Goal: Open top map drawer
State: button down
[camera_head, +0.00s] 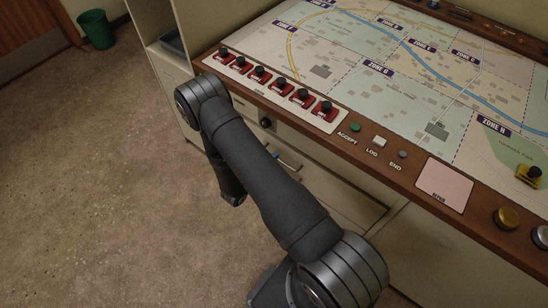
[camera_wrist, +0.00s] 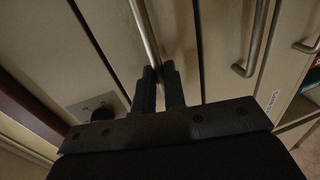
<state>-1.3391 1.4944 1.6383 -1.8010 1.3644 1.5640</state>
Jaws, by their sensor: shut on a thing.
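In the wrist view my gripper (camera_wrist: 160,75) is shut on a pale metal bar handle (camera_wrist: 145,32), which runs up between the fingertips on a cream drawer front. I take this as the top map drawer, since its front lies nearest the dark knob (camera_wrist: 105,108) and the brown console edge. In the head view my arm covers much of the cabinet front and hides the fingertips. Part of a cream drawer front (camera_head: 340,192) and a short handle piece (camera_head: 287,163) show right of the arm. I cannot tell how far the drawer stands out.
Two more bar handles (camera_wrist: 250,40) (camera_wrist: 305,46) sit on fronts to the right in the wrist view. The map console (camera_head: 400,60) with red switches (camera_head: 282,87) overhangs the cabinet. A green bin (camera_head: 96,30) stands far left. The floor (camera_head: 100,190) left of my arm is clear.

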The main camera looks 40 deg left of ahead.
jog(key=f+v, duration=0.2)
jog(key=v, duration=0.9)
jog(key=s+f+v, duration=0.1)
jog(key=f+v, duration=0.1)
jog(key=v, duration=0.9)
jog(key=shift+s+f, duration=0.25)
jog(key=shift+f, duration=0.05)
jog(key=c, duration=1.5)
grip_release()
jog(key=v, duration=1.7)
jog(key=shift+s, duration=0.2)
